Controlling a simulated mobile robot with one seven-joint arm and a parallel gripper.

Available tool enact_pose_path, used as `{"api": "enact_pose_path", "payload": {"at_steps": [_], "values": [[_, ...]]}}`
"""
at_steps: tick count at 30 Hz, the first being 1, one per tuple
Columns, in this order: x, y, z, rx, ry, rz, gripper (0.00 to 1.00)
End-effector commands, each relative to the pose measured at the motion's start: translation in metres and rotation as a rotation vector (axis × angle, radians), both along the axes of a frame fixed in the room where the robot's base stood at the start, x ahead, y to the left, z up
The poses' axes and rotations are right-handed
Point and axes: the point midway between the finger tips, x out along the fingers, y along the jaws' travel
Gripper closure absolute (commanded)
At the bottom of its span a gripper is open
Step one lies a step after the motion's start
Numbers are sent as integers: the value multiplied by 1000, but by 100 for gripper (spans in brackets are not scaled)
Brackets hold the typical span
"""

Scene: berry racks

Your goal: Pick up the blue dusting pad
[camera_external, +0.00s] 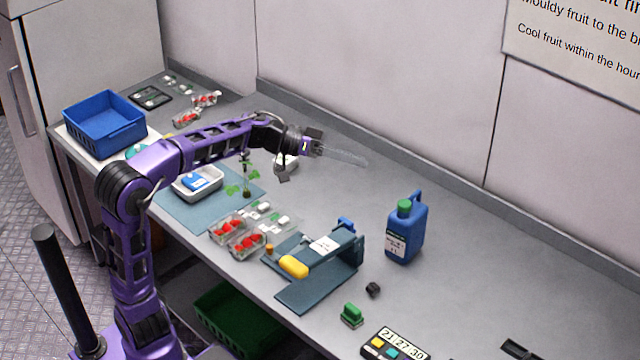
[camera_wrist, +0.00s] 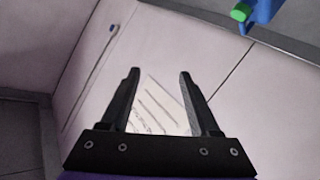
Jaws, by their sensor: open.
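A small blue pad with a whitish patch (camera_external: 195,183), which looks like the dusting pad, lies in a shallow white tray (camera_external: 212,190) on the blue-grey mat at the left of the counter. My gripper (camera_external: 318,148) is in the air above the counter, right of the tray and apart from it, pointing right towards the back wall. A pale, see-through streak extends from its end; I cannot tell what it is. In the wrist view my gripper's two dark fingers (camera_wrist: 160,74) are spread with nothing held between them. The pad is not in the wrist view.
A seedling (camera_external: 246,180) stands beside the tray. Clear boxes of red berries (camera_external: 246,240), a dark stand with a yellow piece (camera_external: 293,267), and a blue jug (camera_external: 405,232) are further right. A blue crate (camera_external: 104,124) is at the far left. The back right counter is clear.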

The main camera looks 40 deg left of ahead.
Motion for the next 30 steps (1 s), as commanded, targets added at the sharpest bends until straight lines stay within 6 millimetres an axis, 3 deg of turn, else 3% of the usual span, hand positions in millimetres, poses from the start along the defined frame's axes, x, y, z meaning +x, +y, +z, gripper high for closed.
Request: {"api": "enact_pose_path", "payload": {"at_steps": [3,8,11,14,17,21,25,30], "values": [[1,24,47,-31,-114,-70,38],[6,80,95,-39,-286,-170,38],[17,124,104,-28,-386,-225,38],[33,168,94,-6,-463,-269,38],[53,208,67,27,-515,-315,38],[83,248,2,87,-548,-389,38],[106,270,-79,155,-541,-482,38],[118,277,-183,235,-500,-632,38]]}}
